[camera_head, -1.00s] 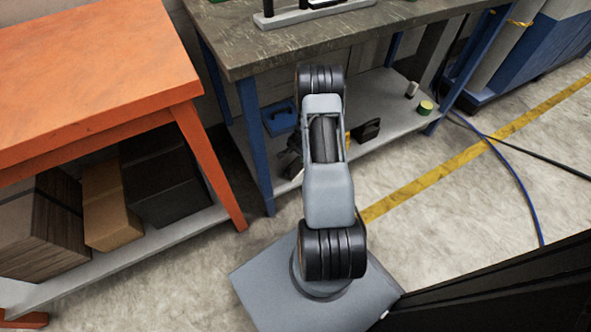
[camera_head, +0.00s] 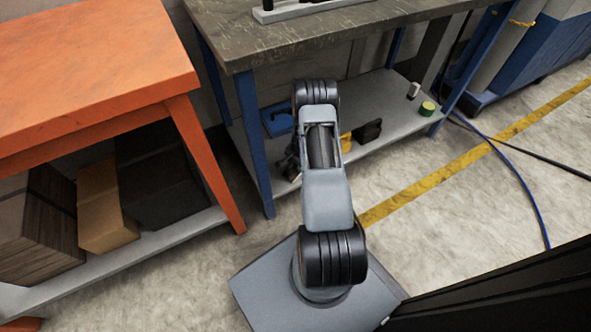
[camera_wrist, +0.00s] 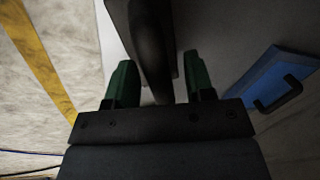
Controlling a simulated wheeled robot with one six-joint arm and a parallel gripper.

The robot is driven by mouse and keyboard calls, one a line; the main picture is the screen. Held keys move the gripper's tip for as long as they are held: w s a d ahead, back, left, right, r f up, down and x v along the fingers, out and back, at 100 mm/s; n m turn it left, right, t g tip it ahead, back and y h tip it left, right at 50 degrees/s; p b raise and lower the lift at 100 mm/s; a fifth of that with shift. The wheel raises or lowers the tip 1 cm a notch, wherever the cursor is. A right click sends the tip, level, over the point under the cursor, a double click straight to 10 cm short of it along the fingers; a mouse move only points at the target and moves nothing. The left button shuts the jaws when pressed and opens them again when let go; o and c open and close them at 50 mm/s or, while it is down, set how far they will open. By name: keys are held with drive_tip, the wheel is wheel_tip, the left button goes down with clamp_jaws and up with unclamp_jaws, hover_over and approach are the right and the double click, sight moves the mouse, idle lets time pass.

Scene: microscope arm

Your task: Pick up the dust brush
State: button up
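In the wrist view my gripper (camera_wrist: 160,88) has its two green fingers apart. A long, dark, rounded shape (camera_wrist: 150,40), perhaps the dust brush's handle, runs from the top edge down between the fingertips. The fingers stand on either side of it with gaps, and I cannot tell its depth. In the head view my arm reaches under the grey-topped workbench and its end is mostly hidden. A black item (camera_head: 368,130) lies on the lower shelf right of my arm; I cannot tell whether it is the brush.
The lower shelf (camera_head: 400,106) also holds a blue case (camera_head: 277,120), a yellow item (camera_head: 346,143) and a green-yellow roll (camera_head: 427,108). The blue case shows in the wrist view (camera_wrist: 270,85). An orange table (camera_head: 80,70) stands left.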

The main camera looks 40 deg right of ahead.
clamp_jaws()
idle(0.5)
drive_tip(key=shift+r+p, duration=0.3)
drive_tip(key=shift+r, duration=0.15)
wheel_tip(320, 180, up, 2)
drive_tip(key=shift+r+p, duration=0.2)
drive_tip(key=shift+p, duration=0.55)
drive_tip(key=s+a+r, duration=0.2)
drive_tip(key=s+r, duration=0.3)
drive_tip(key=s, duration=0.1)
drive_tip(key=s+a+r, duration=0.2)
drive_tip(key=s+r, duration=0.2)
drive_tip(key=s, duration=0.3)
drive_tip(key=shift+a+r, duration=0.4)
drive_tip(key=shift+s, duration=0.1)
